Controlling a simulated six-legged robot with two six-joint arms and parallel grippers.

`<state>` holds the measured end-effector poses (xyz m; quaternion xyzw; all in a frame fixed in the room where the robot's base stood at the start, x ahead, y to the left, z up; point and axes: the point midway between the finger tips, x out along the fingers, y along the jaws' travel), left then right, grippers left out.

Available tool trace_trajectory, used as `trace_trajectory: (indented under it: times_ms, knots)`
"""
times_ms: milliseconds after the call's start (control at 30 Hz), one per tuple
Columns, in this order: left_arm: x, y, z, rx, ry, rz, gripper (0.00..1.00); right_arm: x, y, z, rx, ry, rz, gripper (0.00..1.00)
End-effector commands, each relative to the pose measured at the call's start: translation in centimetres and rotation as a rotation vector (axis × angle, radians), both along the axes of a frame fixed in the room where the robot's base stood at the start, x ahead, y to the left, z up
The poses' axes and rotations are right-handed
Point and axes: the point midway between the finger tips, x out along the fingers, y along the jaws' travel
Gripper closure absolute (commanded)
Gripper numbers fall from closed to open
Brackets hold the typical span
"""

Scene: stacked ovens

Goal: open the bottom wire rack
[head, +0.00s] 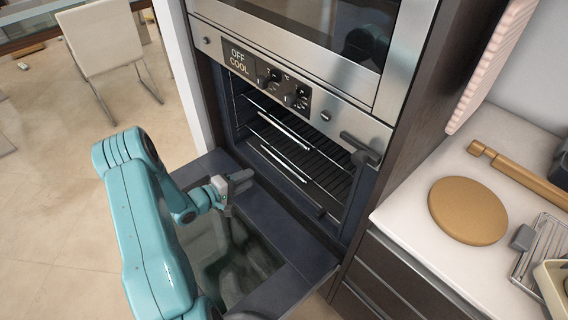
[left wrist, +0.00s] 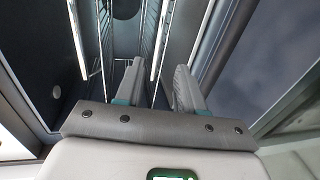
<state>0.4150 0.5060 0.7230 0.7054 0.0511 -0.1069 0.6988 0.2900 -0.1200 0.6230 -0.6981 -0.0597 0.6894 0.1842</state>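The oven's bottom wire rack (head: 284,165) is inside the lower oven, with its pale front bar near the cavity mouth. An upper rack (head: 285,130) sits above it. Both appear pushed in. My left gripper (head: 238,184) is over the lowered oven door, in front of the cavity and apart from the racks. In the left wrist view, its two grey fingers (left wrist: 157,85) are spread with nothing between them. They point toward the racks, and a pale rack bar (left wrist: 160,40) shows beyond the gap. My right gripper is not visible.
The lowered oven door (head: 312,262) with its glass pane lies below my left gripper. A control panel (head: 265,75) runs above the cavity. A counter at right holds a round wooden board (head: 468,211). A white chair (head: 100,42) stands at back left; the floor at left is clear.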

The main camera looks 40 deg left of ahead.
Motion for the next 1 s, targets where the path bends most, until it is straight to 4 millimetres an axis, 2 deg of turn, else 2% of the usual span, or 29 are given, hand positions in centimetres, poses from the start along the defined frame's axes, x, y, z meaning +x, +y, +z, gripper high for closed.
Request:
trace_trajectory:
  times_ms: [167,400,600,800,1000]
  knots:
    - [3.1,-0.5,-0.6,0.0,-0.002,-0.007,0.62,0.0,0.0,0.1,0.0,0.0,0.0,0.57]
    - [9.0,-1.2,-1.9,0.001,-0.002,-0.01,0.62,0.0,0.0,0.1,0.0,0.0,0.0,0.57]
    - [13.0,-1.5,-2.9,0.0,-0.002,-0.008,0.62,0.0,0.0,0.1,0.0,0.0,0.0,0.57]
    - [15.2,-1.6,-3.4,-0.001,-0.001,-0.007,0.62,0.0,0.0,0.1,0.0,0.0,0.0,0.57]
    - [15.7,-1.6,-3.5,-0.001,0.0,-0.005,0.62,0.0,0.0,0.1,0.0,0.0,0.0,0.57]
